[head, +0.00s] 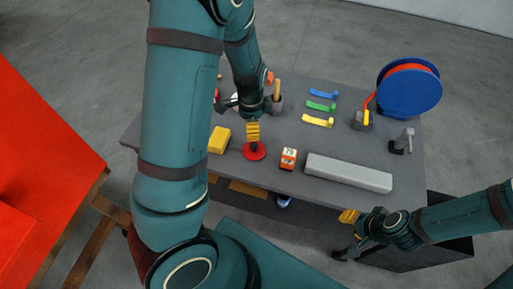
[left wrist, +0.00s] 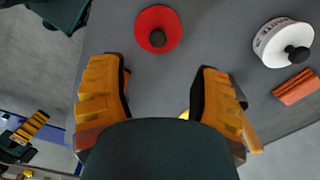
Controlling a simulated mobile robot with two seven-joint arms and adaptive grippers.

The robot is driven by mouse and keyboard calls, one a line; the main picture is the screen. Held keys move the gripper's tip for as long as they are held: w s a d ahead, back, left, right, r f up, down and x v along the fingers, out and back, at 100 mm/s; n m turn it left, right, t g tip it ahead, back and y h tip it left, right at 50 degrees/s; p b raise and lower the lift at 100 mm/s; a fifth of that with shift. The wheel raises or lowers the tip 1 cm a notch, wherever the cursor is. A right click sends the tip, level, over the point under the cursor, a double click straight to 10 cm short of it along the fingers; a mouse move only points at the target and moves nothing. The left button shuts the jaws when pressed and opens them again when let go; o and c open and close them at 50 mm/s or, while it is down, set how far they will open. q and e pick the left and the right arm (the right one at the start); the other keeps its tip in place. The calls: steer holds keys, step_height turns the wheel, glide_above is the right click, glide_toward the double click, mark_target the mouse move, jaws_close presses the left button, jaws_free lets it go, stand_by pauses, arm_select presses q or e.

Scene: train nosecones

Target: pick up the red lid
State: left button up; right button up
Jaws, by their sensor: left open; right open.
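The red lid (head: 257,155) is a flat round disc lying on the grey table near its front edge. In the left wrist view the red lid (left wrist: 147,18) has a dark knob on top and lies just beyond the fingertips, apart from them. My left gripper (head: 252,132) appears just above and behind the lid in the head view. In the left wrist view my left gripper (left wrist: 157,68) has its orange fingers spread wide with nothing between them. My right gripper (head: 346,236) is at the lower right, in front of the table, away from the lid, open and empty.
A yellow block (head: 219,139), a numbered orange-and-white box (head: 288,158) and a long grey block (head: 348,173) stand near the lid. A white round piece (left wrist: 270,44) with a black knob and an orange block (left wrist: 297,87) lie right in the wrist view. A blue spool (head: 409,88) stands back right.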

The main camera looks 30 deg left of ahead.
mark_target(254, 145)
arm_select(q)
step_height(254, 145, down, 6)
steer(key=shift+f+b, duration=0.2)
steer(key=shift+b, duration=0.15)
steer(key=shift+d+f, duration=0.15)
steer(key=shift+f, duration=1.2)
steer(key=shift+d+f, duration=0.15)
steer(key=shift+f, duration=1.2)
jaws_close()
